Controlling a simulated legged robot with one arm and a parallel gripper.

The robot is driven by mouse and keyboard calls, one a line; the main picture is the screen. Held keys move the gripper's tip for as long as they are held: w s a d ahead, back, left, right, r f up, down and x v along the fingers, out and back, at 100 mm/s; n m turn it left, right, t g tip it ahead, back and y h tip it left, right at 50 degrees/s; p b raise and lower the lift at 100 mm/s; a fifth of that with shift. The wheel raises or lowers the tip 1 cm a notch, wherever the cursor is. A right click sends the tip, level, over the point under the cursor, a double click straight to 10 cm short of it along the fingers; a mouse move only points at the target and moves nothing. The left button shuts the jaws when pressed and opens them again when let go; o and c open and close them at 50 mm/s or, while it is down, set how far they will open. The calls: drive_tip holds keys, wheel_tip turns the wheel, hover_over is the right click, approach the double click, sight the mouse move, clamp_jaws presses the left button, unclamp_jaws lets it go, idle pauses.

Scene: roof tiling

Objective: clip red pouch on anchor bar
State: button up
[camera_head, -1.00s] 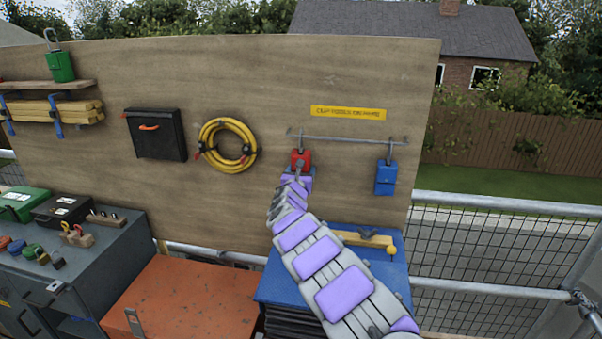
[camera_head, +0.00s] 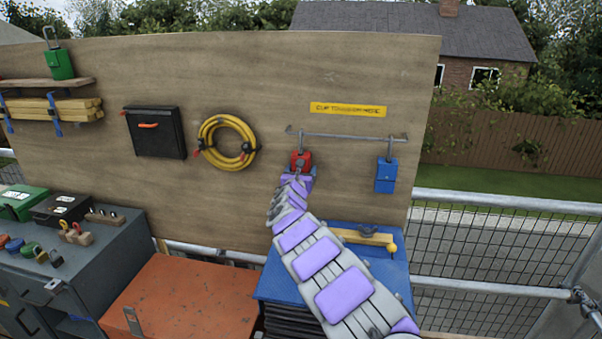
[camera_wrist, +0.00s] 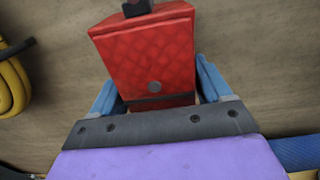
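The red pouch (camera_head: 301,160) is upright just below the left end of the grey anchor bar (camera_head: 345,136). Its grey clip reaches up to the bar; whether the clip is closed around it is too small to tell. In the wrist view the red pouch (camera_wrist: 150,60) fills the upper middle, with a dark fitting at its top. My gripper (camera_wrist: 158,80) has one blue finger along each side of the pouch's lower part, with no clear gap, and appears shut on it. In the head view my arm hides the pouch's lower end.
A blue pouch (camera_head: 386,175) hangs at the bar's right end. A yellow sign (camera_head: 348,110) is above the bar. A yellow hose coil (camera_head: 227,142) and black box (camera_head: 155,133) are on the board to the left. A blue-topped stand (camera_head: 385,260) is below.

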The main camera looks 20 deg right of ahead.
drive_tip(key=o, duration=0.4)
